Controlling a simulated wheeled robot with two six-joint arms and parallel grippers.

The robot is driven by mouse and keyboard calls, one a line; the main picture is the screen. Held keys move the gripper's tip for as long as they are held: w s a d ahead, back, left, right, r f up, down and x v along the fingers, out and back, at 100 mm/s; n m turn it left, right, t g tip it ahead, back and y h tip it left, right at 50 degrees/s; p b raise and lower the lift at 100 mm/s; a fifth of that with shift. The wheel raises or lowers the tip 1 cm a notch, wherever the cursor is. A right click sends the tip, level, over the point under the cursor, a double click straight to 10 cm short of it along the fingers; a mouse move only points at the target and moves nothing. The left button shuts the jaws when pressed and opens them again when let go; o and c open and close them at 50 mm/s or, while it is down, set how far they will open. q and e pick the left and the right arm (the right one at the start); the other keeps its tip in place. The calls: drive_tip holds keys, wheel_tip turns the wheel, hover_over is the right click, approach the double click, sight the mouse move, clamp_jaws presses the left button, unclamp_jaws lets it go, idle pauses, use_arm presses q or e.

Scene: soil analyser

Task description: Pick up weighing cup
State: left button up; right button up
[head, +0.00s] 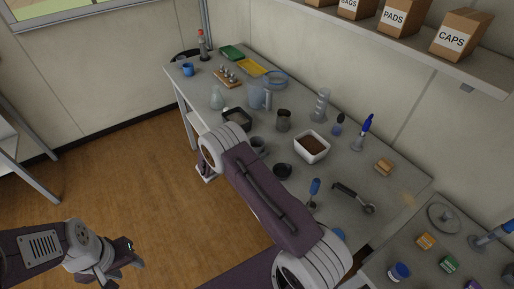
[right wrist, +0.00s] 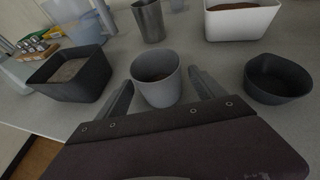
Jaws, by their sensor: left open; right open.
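A grey cup (right wrist: 157,78), which I take as the weighing cup, stands upright on the bench. In the right wrist view, my open right gripper (right wrist: 160,88) has one finger on each side of it, and I cannot tell whether either touches it. In the head view the cup (head: 260,145) shows just beyond my right arm, which mostly hides that gripper. The cup's inside shows a brownish bottom. My left gripper (head: 126,250) is open and empty over the floor at the lower left, far from the bench.
A dark round bowl (right wrist: 278,78) stands right of the cup, and a dark square tray (right wrist: 72,75) with grey contents stands left. Behind are a metal beaker (right wrist: 149,20) and a white tub of soil (right wrist: 240,20). A spoon (head: 352,196) lies farther right on the bench.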

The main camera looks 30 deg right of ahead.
sight(262, 139)
drive_tip(key=shift+a, duration=0.1)
drive_tip(key=c, duration=1.3)
drive_tip(key=shift+r, duration=0.1)
drive_tip(key=shift+r, duration=0.85)
drive_tip(key=r, duration=0.2)
drive_tip(key=shift+s+d+r, duration=0.2)
drive_tip(key=shift+r, duration=0.1)
drive_tip(key=s+d+r, duration=0.6)
drive_tip(key=s+d, duration=0.1)
drive_tip(key=s, duration=0.1)
drive_tip(key=shift+s+r+b, duration=0.3)
drive_tip(key=shift+s+b, duration=0.05)
drive_tip(key=shift+s, duration=0.05)
